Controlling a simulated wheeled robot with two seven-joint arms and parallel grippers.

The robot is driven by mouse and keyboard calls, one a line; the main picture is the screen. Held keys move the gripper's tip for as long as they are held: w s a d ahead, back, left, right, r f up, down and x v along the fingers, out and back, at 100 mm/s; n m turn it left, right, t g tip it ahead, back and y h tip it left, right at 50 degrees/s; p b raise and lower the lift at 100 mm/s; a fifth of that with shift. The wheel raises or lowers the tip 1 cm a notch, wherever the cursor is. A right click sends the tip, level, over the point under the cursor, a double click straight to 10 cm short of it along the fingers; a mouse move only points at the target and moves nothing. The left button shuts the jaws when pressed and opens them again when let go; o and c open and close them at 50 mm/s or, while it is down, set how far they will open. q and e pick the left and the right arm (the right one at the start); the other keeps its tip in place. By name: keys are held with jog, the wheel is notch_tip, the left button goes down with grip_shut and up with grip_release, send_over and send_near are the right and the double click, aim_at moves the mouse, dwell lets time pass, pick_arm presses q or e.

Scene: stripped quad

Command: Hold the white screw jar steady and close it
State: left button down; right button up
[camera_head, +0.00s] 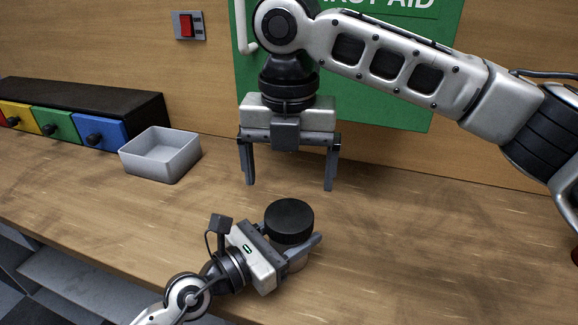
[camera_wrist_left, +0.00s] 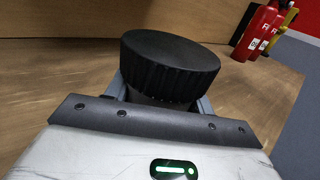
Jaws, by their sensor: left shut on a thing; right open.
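The white screw jar (camera_head: 297,261) stands on the wooden bench, its body mostly hidden by my left gripper and the lid. The black lid (camera_head: 289,219) sits on top of the jar; in the left wrist view the ribbed lid (camera_wrist_left: 168,68) rises between the fingers. I cannot tell how far it is screwed on. My left gripper (camera_head: 290,243) is shut on the jar body, below the lid, from the front left. My right gripper (camera_head: 289,187) is open and empty, pointing down above the lid, one finger to each side and apart from it.
An empty grey bin (camera_head: 161,155) stands at the left, by a row of coloured drawers (camera_head: 60,125). A green first-aid cabinet (camera_head: 375,105) and a red switch (camera_head: 187,25) are on the back wall. Red extinguishers (camera_wrist_left: 258,32) show in the left wrist view.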

aim_at(289, 215)
jog(key=shift+r+n, duration=0.1)
jog(key=shift+n, duration=1)
jog(key=shift+f, duration=4)
jog(key=shift+c, duration=0.3)
jog(key=c, duration=1)
jog(key=shift+c, duration=0.2)
